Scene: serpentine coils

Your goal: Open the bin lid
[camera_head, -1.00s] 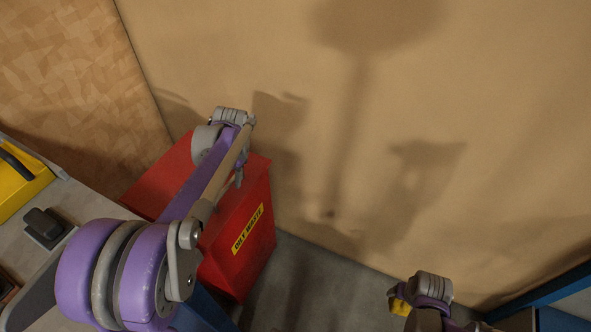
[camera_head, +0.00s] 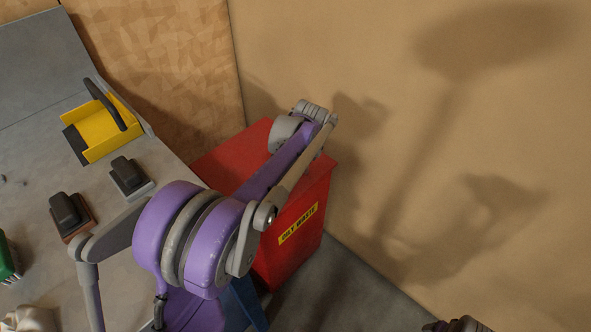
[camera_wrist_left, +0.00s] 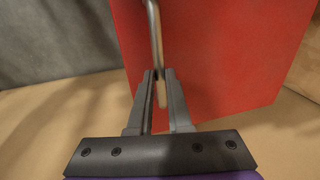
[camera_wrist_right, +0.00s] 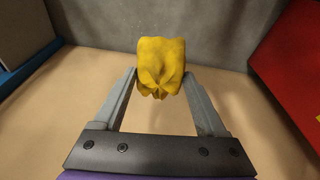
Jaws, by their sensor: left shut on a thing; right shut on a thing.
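The red bin (camera_head: 290,255) with a yellow "OILY WASTE" label (camera_head: 298,223) stands against the tan wall in the head view. Its red top (camera_head: 222,158) looks flat and closed, partly covered by my left arm. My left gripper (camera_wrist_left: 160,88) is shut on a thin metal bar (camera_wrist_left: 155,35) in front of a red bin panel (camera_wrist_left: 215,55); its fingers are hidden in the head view. My right gripper (camera_wrist_right: 160,85) is shut on a crumpled yellow cloth (camera_wrist_right: 161,62). Only part of the right wrist shows at the head view's bottom edge.
A grey bench (camera_head: 30,135) at left holds a yellow tray with a black handle (camera_head: 105,135) and black-topped blocks (camera_head: 128,175). The tan wall (camera_head: 400,130) stands close behind the bin. Clear floor (camera_head: 345,290) lies right of the bin.

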